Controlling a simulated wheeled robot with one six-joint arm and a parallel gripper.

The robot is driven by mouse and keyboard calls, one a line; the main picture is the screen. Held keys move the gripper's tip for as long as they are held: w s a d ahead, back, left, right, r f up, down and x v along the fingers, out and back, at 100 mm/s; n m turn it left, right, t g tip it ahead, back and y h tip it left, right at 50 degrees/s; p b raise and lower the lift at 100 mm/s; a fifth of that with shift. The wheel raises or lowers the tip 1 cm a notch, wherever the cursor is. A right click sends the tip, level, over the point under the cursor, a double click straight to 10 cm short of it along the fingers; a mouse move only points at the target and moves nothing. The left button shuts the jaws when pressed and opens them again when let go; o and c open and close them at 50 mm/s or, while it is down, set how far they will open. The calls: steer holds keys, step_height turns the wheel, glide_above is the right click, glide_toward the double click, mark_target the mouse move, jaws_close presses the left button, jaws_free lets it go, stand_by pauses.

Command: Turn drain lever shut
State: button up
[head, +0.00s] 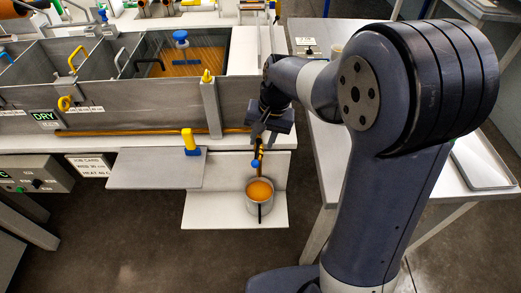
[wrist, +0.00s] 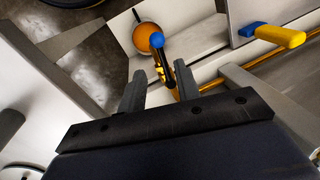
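The drain lever (head: 256,161), a short dark and yellow arm with a blue end, sits at the front of the bath above a pot (head: 260,211) of amber resin. In the wrist view the lever (wrist: 158,52) points away from me, its blue end overlapping the amber resin (wrist: 146,37). My gripper (head: 257,135) is just above the lever in the head view. In the wrist view my gripper (wrist: 160,80) is open and empty, with the lever's near part between or just beyond the fingertips. I cannot tell whether they touch.
A yellow handle with a blue base (head: 190,143) stands left of the lever; it also shows in the wrist view (wrist: 276,34). A grey shelf (head: 155,168) lies below it. The divided bath (head: 120,122) is behind, and a white table (head: 330,150) is at right.

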mark_target(256, 158)
steer(key=f, duration=0.3)
steer(key=a+f, duration=0.1)
steer(key=f, duration=0.2)
steer(key=shift+w+a+f, duration=0.1)
steer(key=shift+a+f, duration=0.05)
steer(key=shift+f, duration=0.25)
jaws_close()
